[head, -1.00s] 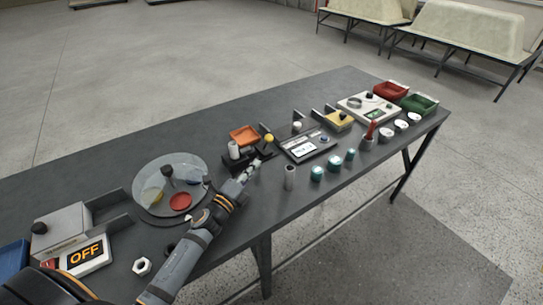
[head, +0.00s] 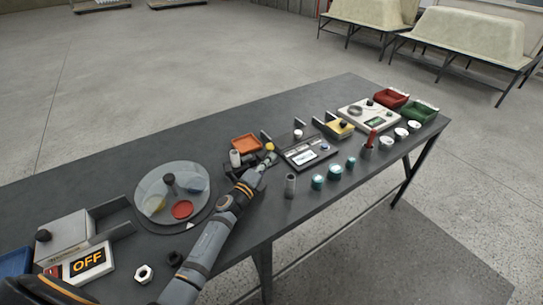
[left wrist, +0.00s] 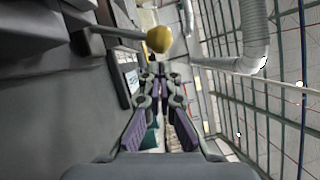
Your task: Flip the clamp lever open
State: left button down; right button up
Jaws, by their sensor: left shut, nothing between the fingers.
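The clamp lever is a dark rod with a yellow ball knob (head: 270,147) at its end, on a dark clamp behind the middle of the table's front half. In the left wrist view the knob (left wrist: 160,39) is just beyond my fingertips, with the rod running left from it. My left gripper (head: 266,160) is shut and empty, close to the knob on its near side. It also shows in the left wrist view (left wrist: 156,70). I cannot tell whether the fingertips touch the lever. The arm hides part of the clamp base. My right gripper is not in view.
An orange tray (head: 245,143) and a white cylinder (head: 235,158) stand left of the knob. A dark panel with a screen (head: 307,154) lies to the right. A grey cylinder (head: 290,186) and teal-topped jars (head: 335,172) stand in front. A round clear plate (head: 172,190) is at left.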

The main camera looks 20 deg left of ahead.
aim_at(267, 145)
pick_arm(q)
jog(key=shift+w+d, duration=0.2)
jog(key=shift+w, duration=0.45)
jog(key=shift+r, duration=0.1)
jog(key=shift+r+p, duration=0.25)
jog(key=shift+p, duration=0.25)
jog(key=shift+w+a+r+n+p, duration=0.25)
jog(key=shift+n+p, duration=0.25)
jog(key=shift+p, duration=0.7)
jog(key=r+n+p, duration=0.1)
jog(key=p, duration=0.2)
jog(key=w+a+r+n+g+p, duration=0.1)
jog(key=p, duration=0.4)
jog(key=shift+w+a+r+n+g+y+p, duration=0.15)
jog(key=shift+a+r+n+g+y+p, duration=0.15)
jog(key=shift+a+r+n, duration=0.1)
jog(key=w+a+n+p, duration=0.1)
jog(key=p, duration=0.1)
jog(key=a+n+g+p, duration=0.1)
jog(key=p, duration=0.1)
jog(key=w+a+n+g+p, duration=0.1)
jog(key=n+p, duration=0.1)
jog(key=shift+w+a+f, duration=0.15)
jog(key=shift+w+a, duration=0.15)
jog(key=shift+w, duration=0.05)
jog(key=shift+w+a+f, duration=0.1)
jog(key=shift+w+a, duration=0.2)
jog(key=shift+a, duration=0.05)
